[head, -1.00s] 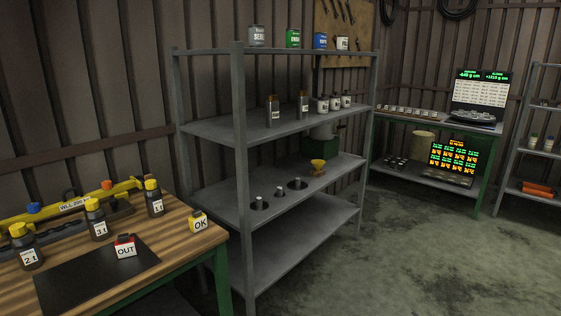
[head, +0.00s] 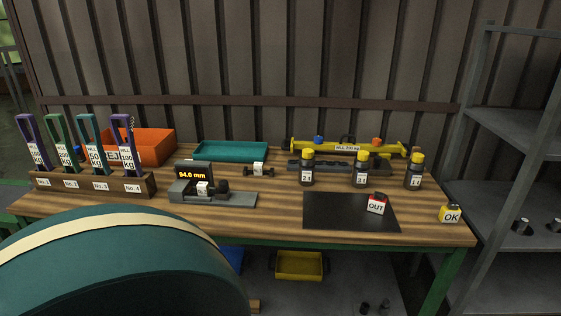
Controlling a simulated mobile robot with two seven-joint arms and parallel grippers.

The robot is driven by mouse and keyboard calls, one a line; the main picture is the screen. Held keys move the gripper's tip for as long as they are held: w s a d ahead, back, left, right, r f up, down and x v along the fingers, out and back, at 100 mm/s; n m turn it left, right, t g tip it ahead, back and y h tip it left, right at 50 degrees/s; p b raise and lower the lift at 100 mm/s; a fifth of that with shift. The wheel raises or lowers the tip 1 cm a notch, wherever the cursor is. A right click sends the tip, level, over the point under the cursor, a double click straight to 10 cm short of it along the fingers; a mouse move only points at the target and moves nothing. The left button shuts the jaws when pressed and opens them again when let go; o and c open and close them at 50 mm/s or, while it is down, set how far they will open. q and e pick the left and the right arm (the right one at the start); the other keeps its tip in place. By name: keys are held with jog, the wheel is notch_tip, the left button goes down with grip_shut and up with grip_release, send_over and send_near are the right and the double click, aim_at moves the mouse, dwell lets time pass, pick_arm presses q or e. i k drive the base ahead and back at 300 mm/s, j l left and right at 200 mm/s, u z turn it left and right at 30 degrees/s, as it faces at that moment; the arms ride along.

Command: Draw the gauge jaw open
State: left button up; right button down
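The gauge (head: 215,197) is a grey bench device on the wooden table, left of centre. Its display (head: 193,174) reads 94.0 mm. A small block with a white label (head: 203,189) sits at the left part of the gauge, beside a dark jaw piece (head: 222,187). The grey rail runs on to the right of it, bare. I cannot tell whether the jaw touches the labelled block. Neither of my grippers shows in this view.
A rack of tall tagged links (head: 90,184) stands left of the gauge. Behind are an orange bin (head: 154,147) and a teal tray (head: 231,151). Dark bottles and a black mat (head: 340,212) lie right. A large rounded teal shape (head: 110,280) fills the lower left.

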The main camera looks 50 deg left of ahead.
aim_at(224, 192)
jog(key=u, duration=2.15)
